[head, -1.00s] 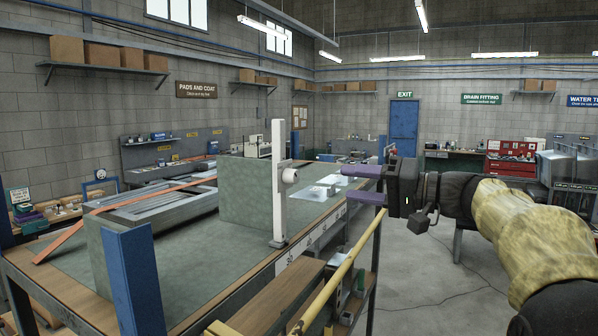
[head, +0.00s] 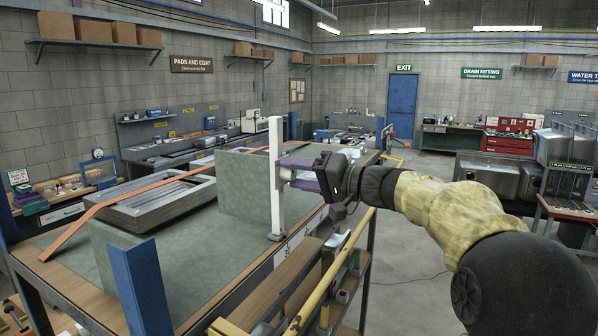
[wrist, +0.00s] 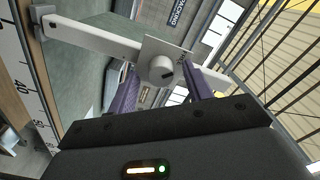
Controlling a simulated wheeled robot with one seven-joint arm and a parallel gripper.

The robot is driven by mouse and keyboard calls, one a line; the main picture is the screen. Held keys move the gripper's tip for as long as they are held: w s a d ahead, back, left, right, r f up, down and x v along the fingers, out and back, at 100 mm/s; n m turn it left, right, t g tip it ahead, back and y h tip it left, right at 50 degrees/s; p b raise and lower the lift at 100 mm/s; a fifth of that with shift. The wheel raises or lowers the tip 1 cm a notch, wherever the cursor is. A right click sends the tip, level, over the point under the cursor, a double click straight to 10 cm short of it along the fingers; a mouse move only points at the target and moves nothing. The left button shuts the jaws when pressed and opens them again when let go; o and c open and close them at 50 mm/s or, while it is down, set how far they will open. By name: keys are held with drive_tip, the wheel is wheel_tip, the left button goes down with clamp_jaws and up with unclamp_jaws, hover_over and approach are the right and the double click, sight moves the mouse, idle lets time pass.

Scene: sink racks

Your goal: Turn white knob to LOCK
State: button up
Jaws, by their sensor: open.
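The white knob (wrist: 162,68) sits on a small pale plate (wrist: 178,52) fixed to a white upright post (head: 276,180) at the bench edge. It has a short dark mark on its face; the lettering on the plate is too small to read. My gripper (head: 290,174) is open, its two purple fingers level with the knob and in front of the post. In the wrist view my gripper (wrist: 160,82) has one finger on each side of the knob, with gaps showing. In the head view the fingers largely hide the knob.
A grey-green block (head: 245,190) stands behind the post on the workbench. A metal frame (head: 160,200) with an orange strap lies to the left. A yellow rail (head: 340,270) runs along the bench front, below my arm.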

drive_tip(key=shift+a, duration=0.2)
drive_tip(key=c, duration=1)
drive_tip(key=shift+o, duration=0.2)
drive_tip(key=shift+s+f, duration=0.1)
